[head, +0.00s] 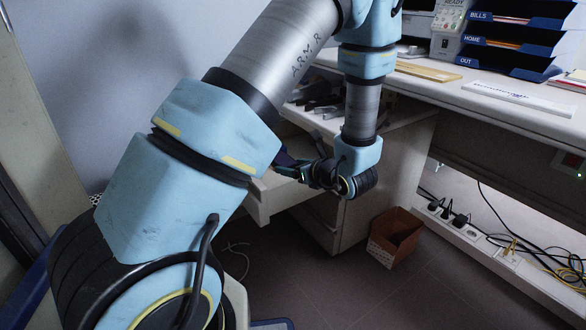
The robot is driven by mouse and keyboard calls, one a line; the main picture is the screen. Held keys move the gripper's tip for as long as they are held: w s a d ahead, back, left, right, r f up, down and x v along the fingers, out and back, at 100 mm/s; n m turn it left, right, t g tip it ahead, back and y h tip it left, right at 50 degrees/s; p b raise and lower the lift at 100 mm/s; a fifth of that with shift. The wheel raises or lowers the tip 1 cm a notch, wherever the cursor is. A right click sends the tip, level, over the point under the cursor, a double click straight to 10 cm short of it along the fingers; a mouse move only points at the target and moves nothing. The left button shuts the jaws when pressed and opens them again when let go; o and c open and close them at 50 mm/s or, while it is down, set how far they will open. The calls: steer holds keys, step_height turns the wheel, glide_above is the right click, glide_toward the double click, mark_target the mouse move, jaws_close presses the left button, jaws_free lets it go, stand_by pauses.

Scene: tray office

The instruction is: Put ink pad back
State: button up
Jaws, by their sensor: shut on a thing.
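My gripper (292,168) is at the end of the bent arm, pointing left, at the open drawer (262,207) under the desk. It is shut on a small dark thing at its tips. My arm and the dim light make that thing hard to make out, and I cannot tell if it is the ink pad. No ink pad can be told apart elsewhere. Part of the drawer is hidden behind my arm.
The desk (520,104) runs along the right, with a blue letter tray (512,40) and a wooden ruler (428,72) on it. A brown bin (395,238) stands on the floor below. Cables and a power strip (455,225) lie at the right. Dark items lie on the desk behind my arm.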

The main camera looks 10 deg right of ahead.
steer(key=shift+f+b, duration=0.45)
steer(key=shift+f, duration=0.1)
steer(key=shift+f, duration=0.1)
steer(key=o, duration=1.4)
